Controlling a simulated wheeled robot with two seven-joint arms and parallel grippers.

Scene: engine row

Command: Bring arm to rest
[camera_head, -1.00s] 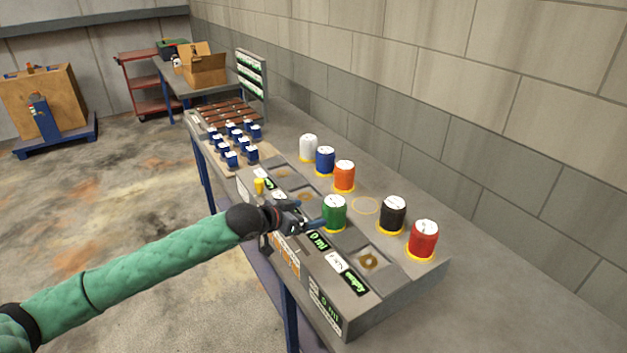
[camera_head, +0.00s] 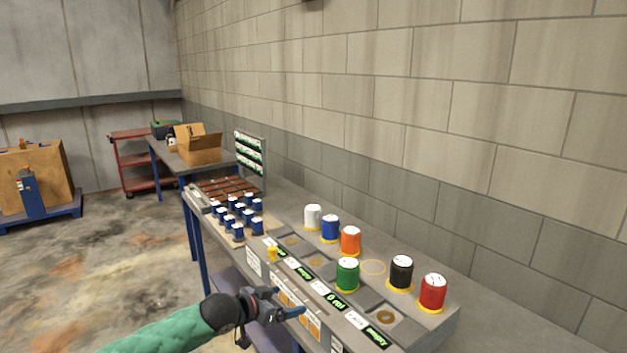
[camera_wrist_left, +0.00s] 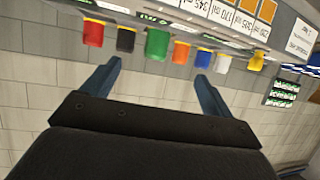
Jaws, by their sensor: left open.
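My left gripper (camera_head: 296,304) is open and empty at the near edge of the workbench, in front of the panel with orange labels. Its green-sleeved arm (camera_head: 165,335) comes in from the lower left. In the left wrist view the two fingers (camera_wrist_left: 155,78) are spread with nothing between them. The green can (camera_head: 347,274) stands on the grey station beyond the gripper, apart from it; it also shows in the left wrist view (camera_wrist_left: 157,43). My right gripper is in neither view.
White (camera_head: 313,216), blue (camera_head: 330,228), orange (camera_head: 350,240), black (camera_head: 401,272) and red (camera_head: 432,292) cans stand along the bench. Several small blue items (camera_head: 240,215) sit farther back. A cardboard box (camera_head: 198,146) rests on another table. Open floor lies left.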

